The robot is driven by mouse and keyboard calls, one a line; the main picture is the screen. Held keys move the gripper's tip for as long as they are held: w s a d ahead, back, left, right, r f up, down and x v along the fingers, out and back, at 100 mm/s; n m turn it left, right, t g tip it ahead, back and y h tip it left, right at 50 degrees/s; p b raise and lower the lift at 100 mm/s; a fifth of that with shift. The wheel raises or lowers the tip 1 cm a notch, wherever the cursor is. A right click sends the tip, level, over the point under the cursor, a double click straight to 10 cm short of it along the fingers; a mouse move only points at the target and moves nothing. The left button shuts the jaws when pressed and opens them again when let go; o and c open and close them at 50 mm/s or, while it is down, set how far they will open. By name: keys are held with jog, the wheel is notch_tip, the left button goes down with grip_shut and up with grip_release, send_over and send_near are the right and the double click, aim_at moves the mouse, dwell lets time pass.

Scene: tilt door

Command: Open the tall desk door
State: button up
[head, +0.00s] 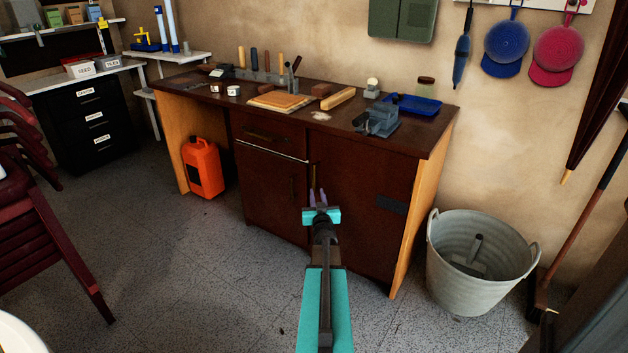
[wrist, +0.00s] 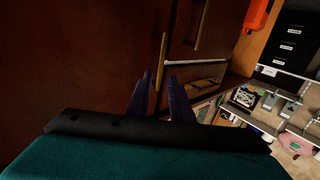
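The tall desk door (head: 358,205) is the dark red-brown panel on the right side of the desk, and it looks shut. Its slim brass handle (head: 314,178) stands upright near the door's left edge. My gripper (head: 318,196) is in front of this handle. In the wrist view my gripper (wrist: 159,82) shows two purple fingers spread apart. The handle (wrist: 162,60) shows between the fingertips, with a gap on each side; I cannot tell how deep it lies between them. The tall door (wrist: 80,60) fills the left of the wrist view.
Left of the tall door are a drawer (head: 268,135) and a shorter door (head: 268,190) with its own handle (wrist: 203,25). An orange canister (head: 202,168) stands under the desk. A metal bucket (head: 480,265) stands right of the desk. The floor left of my arm is clear.

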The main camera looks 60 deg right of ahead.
aim_at(314, 179)
jog(key=shift+b+x, duration=0.75)
jog(key=shift+x, duration=5.2)
jog(key=shift+w, duration=0.1)
grip_shut()
